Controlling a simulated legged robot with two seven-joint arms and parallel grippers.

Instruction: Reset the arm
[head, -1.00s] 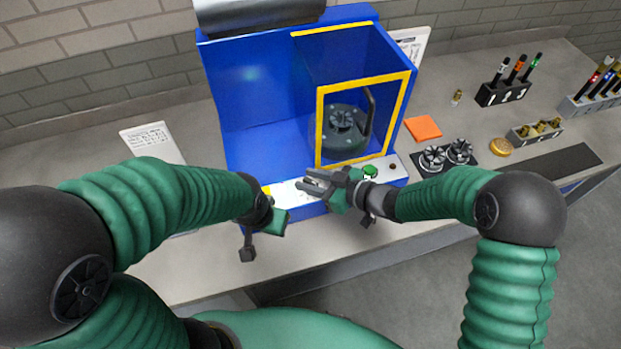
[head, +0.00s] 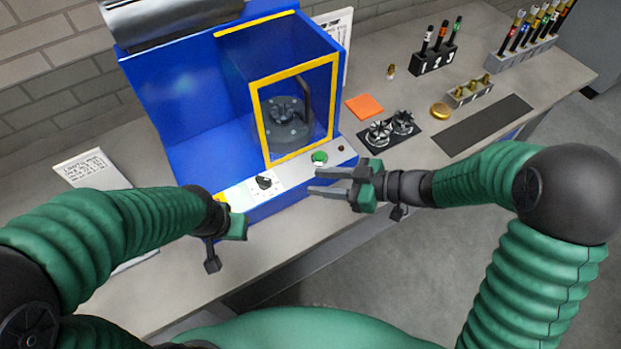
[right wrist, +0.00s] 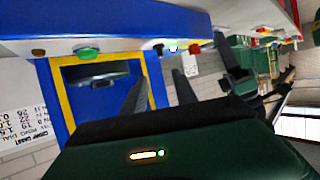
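My right gripper (head: 335,182) is open and empty in front of the blue machine (head: 190,100), near its white control panel (head: 290,178). The panel carries a green button (head: 319,158) and a black knob (head: 264,183). In the right wrist view my right gripper's two fingers (right wrist: 160,95) stand apart with nothing between them; the green button (right wrist: 86,53) shows there too. My left gripper (head: 212,248) is at the machine's front left corner, over the bench edge; its fingers are partly hidden, and I cannot tell whether they are open.
A yellow-framed clear door (head: 259,125) encloses a dark round fixture (head: 287,125). To the right are an orange pad (head: 365,107), two dark chucks on a mat (head: 391,130), a gold disc (head: 440,110) and tool racks (head: 434,58). Floor space in front of the bench is free.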

